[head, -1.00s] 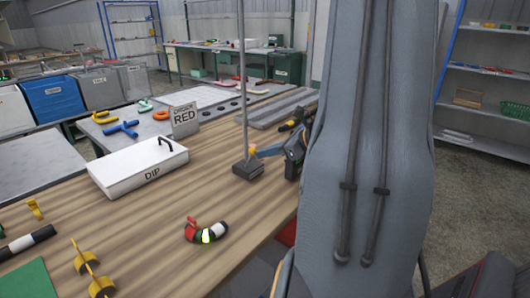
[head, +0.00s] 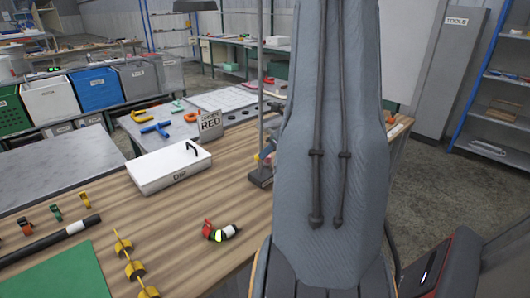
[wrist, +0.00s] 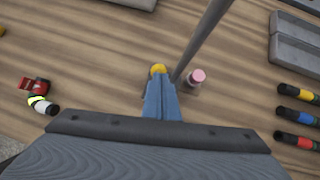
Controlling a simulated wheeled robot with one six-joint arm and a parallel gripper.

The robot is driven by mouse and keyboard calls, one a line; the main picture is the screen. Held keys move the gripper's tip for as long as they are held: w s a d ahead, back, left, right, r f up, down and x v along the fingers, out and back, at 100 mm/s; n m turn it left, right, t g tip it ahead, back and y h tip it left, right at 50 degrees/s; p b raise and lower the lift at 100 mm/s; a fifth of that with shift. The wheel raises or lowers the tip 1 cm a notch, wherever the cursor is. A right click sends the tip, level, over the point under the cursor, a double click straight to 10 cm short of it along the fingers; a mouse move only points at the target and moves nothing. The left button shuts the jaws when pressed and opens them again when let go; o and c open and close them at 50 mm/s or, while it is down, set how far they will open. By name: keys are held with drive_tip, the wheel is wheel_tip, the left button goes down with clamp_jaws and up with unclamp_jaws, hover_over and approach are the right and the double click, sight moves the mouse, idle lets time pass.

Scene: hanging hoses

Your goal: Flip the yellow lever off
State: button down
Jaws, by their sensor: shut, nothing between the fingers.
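A small rounded yellow piece (wrist: 158,69), which looks like the lever's end, is at the tips of my gripper (wrist: 159,84) in the wrist view. It stands just left of a grey pole. In the head view a bit of yellow (head: 257,158) shows beside the pole's dark base (head: 260,177). My gripper's blue fingers are shut with nothing between them, and their tips are at or very close to the yellow piece. I cannot tell whether they touch. The lever's body and its on or off position are hidden. My arm hides most of the gripper in the head view.
The grey pole (wrist: 202,40) rises close beside my gripper. A pink-topped cylinder (wrist: 195,78) stands to its right. A red, black and white curved piece (head: 221,231) lies on the wooden table.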

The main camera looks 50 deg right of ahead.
sight(261, 147)
drive_tip(key=shift+w+d, duration=0.1)
drive_tip(key=shift+w, duration=1.75)
drive_tip(key=shift+r, duration=0.1)
drive_tip(key=shift+s+r, duration=0.3)
drive_tip(key=shift+s, duration=0.05)
drive_tip(key=s+r, duration=0.2)
drive_tip(key=r, duration=0.3)
drive_tip(key=s+d+r, duration=0.1)
drive_tip(key=s+r, duration=0.1)
drive_tip(key=r, duration=0.4)
drive_tip(key=shift+s+d+r, duration=0.15)
drive_tip(key=shift+s+d, duration=0.1)
drive_tip(key=shift+d, duration=0.05)
